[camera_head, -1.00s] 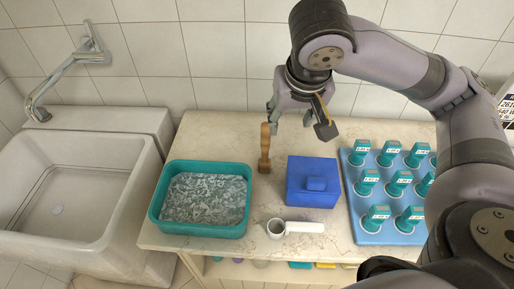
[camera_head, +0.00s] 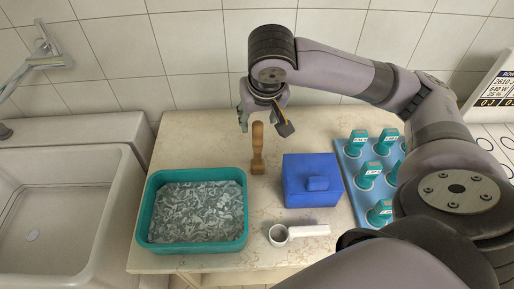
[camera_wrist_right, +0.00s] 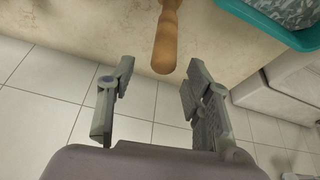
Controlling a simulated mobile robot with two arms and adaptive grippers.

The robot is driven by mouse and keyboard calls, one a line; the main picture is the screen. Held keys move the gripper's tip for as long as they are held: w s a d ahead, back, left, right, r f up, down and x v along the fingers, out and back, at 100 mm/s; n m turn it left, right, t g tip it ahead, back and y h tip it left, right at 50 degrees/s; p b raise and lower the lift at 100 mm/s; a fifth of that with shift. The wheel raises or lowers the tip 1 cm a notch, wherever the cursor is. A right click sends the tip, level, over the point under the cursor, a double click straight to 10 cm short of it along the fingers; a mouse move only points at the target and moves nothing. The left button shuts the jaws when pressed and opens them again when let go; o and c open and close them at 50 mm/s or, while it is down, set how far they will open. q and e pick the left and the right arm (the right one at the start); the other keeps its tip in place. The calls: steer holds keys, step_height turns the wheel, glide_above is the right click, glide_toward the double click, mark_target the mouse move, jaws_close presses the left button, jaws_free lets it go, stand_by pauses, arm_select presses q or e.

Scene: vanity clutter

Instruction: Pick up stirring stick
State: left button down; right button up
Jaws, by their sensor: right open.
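In the right wrist view the rounded end of the stick (camera_wrist_right: 166,45) lies just beyond the gap between the open fingertips (camera_wrist_right: 160,74). I cannot see contact. My left gripper is not in view.
A teal tub (camera_head: 145,222) with grey-white shredded contents stands left of the stick. A blue lidded box (camera_head: 312,190) stands right of it. A white scoop (camera_head: 305,231) lies in front. A blue tray (camera_head: 352,180) with several teal-topped items is farther right. A sink (camera_head: 85,215) is at left.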

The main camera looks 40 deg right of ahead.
mark_target(257, 130)
steer(key=shift+w+d+f, duration=0.15)
steer(key=shift+f, duration=0.75)
steer(key=x, duration=0.3)
steer(key=shift+f, duration=0.4)
steer(key=shift+w+f, duration=0.2)
steer(key=shift+f, duration=0.25)
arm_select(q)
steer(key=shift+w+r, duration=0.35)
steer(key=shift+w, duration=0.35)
arm_select(e)
steer(key=shift+c, duration=0.5)
jaws_close()
